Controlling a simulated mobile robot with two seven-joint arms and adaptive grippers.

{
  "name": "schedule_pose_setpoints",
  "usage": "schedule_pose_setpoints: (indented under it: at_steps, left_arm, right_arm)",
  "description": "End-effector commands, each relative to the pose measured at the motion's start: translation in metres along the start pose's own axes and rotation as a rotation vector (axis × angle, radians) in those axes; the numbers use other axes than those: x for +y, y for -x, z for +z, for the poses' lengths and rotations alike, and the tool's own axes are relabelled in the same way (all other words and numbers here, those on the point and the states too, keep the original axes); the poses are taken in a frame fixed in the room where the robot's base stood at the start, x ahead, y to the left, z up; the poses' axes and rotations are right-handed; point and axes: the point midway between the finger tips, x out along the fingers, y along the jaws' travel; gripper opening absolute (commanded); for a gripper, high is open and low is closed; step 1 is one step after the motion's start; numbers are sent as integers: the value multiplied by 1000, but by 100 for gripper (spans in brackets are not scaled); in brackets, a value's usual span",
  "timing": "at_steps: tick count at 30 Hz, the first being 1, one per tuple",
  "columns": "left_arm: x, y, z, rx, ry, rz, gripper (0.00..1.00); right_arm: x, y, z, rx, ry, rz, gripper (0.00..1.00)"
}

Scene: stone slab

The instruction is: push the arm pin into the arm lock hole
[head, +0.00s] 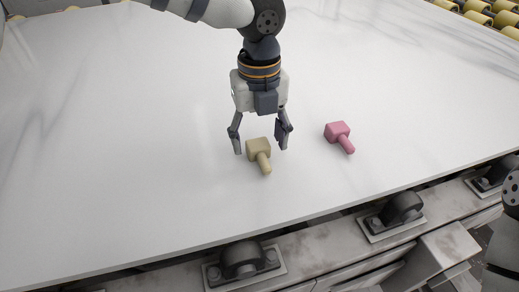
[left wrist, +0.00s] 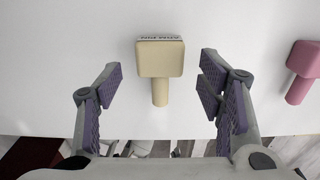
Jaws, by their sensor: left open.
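The beige arm pin (head: 257,150), a block with a round peg, lies on the white slab. Its peg points toward the slab's front edge. In the left wrist view the arm pin (left wrist: 160,58) has small dark lettering on its far face, seemingly upside down. My left gripper (head: 261,148) is open above the slab, with one finger on each side of the arm pin. In the left wrist view gaps show between the arm pin and both fingers of the gripper (left wrist: 161,82). I cannot make out an arm lock hole in either view. My right gripper is out of view.
A similar pink block with a peg (head: 338,134) lies to the right on the slab (head: 130,150); it also shows in the left wrist view (left wrist: 303,62). Dark roller brackets (head: 243,261) run below the front edge. The slab's left side is clear.

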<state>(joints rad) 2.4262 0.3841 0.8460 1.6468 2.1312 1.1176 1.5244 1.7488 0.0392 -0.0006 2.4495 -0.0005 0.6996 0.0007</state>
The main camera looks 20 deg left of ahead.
Motion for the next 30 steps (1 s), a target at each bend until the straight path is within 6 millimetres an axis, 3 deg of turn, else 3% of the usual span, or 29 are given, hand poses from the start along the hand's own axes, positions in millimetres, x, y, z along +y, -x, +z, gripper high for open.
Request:
schedule_pose_setpoints:
  at_steps: [3,11,19,26,30]
  left_arm:
    - [1,-21,0,3,-2,5,62]
    - [0,-24,0,-1,-1,0,62]
    - [0,-24,0,-1,-1,0,3]
    - [0,-24,0,-1,-1,0,3]
    - [0,-13,1,-4,-1,-1,3]
  right_arm:
    - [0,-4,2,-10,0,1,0]
    - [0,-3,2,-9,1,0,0]
    - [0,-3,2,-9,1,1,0]
    - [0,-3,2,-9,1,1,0]
    - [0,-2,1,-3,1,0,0]
